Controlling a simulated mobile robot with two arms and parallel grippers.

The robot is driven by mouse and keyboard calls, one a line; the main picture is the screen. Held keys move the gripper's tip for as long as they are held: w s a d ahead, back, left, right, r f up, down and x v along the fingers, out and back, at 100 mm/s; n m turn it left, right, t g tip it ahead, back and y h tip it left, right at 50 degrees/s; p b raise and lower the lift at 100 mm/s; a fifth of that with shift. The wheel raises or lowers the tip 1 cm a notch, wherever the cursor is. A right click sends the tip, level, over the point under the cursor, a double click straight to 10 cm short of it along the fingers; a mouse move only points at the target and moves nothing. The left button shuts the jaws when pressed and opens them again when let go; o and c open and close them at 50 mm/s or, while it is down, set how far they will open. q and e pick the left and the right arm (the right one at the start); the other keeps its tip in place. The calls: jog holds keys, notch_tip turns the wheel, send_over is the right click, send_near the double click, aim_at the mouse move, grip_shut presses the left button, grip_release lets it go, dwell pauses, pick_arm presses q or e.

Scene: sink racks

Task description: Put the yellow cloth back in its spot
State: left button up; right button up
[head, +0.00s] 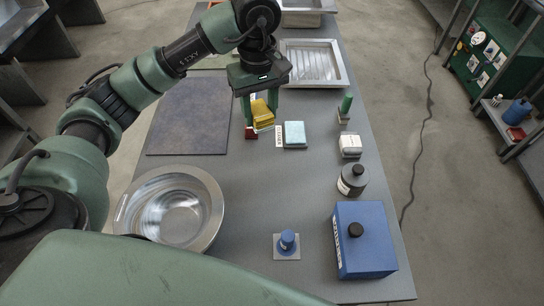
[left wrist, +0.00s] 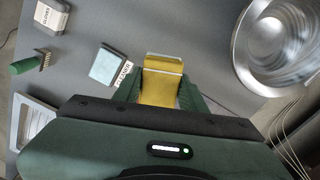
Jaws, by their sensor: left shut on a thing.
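The yellow cloth (head: 263,110) is folded and held between the fingers of my left gripper (head: 260,114), which is shut on it. It also shows in the left wrist view (left wrist: 160,88), between the green fingers. In the head view the cloth appears over the table, left of a light blue folded cloth (head: 294,134); I cannot tell its exact height. A white label card (head: 279,136) stands at the light blue cloth's left edge. A small red thing (head: 251,132) shows just below the yellow cloth, partly covered. My right gripper is not in view.
A dark mat (head: 185,120) lies left, with a metal bowl (head: 208,185) nearer. A ribbed metal tray (head: 341,68) is behind. On the right are a green brush (head: 346,103), a white packet (head: 350,145), a dark bottle (head: 352,181) and a blue box (head: 366,255).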

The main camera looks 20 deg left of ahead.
pick_arm(q)
jog(key=p, duration=0.2)
send_over(262, 167)
notch_tip(262, 167, down, 12)
jog(key=shift+f, duration=0.75)
notch_tip(262, 167, down, 4)
jog(key=shift+f+p, duration=0.1)
jog(key=shift+p, duration=0.55)
jog(key=shift+f, duration=0.15)
jog(key=o, duration=1.2)
